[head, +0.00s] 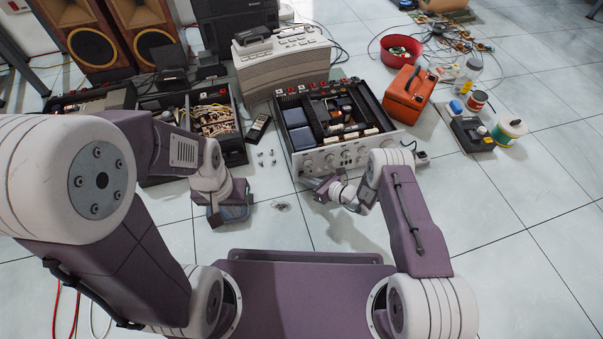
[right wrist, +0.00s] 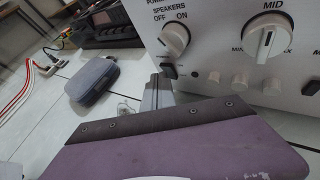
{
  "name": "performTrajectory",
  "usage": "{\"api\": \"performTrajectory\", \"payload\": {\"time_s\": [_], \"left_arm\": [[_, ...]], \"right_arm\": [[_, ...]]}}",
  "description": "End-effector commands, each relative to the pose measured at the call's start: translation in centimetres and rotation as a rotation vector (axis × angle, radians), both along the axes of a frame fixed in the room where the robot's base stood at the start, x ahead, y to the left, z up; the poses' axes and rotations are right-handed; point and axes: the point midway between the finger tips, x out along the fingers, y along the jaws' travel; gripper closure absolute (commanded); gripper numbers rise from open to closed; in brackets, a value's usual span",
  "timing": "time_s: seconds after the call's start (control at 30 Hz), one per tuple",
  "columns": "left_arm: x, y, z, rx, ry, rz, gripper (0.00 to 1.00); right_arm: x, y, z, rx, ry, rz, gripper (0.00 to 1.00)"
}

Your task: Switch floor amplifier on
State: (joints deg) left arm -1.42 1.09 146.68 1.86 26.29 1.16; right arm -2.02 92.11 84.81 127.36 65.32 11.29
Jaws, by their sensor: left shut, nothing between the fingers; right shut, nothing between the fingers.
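The amplifier (head: 345,152) sits on the floor with its top open and its silver front panel facing me. In the right wrist view, its panel (right wrist: 215,40) shows a knob (right wrist: 174,40) marked SPEAKERS OFF ON, with a small black switch (right wrist: 168,71) below it. My right gripper (head: 318,184) is shut and empty, low in front of the panel's left end. In its wrist view the grey fingertips (right wrist: 158,90) are close to the black switch; I cannot tell whether they touch. My left gripper (head: 228,212) is shut and empty, left of the amplifier.
Another opened unit (head: 216,122) with wiring stands to the left, and a beige device (head: 283,62) behind. An orange case (head: 409,94) and a red bowl (head: 400,50) are to the right. Floor tiles at the right front are clear.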

Motion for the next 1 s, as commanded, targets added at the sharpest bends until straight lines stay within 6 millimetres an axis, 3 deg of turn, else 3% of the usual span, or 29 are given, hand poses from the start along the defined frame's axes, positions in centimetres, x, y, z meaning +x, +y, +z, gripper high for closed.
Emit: {"api": "performTrajectory", "payload": {"time_s": [0.53, 1.0], "left_arm": [[0.0, 0.0, 0.0, 0.0, 0.0, 0.0, 1.0], [0.0, 0.0, 0.9, 0.0, 0.0, 0.0, 1.0]], "right_arm": [[0.3, 0.1, 0.0, -0.001, 0.001, 0.0, 1.0], [-1.0, -0.4, -0.1, 0.0, 0.0, 0.0, 1.0]]}}
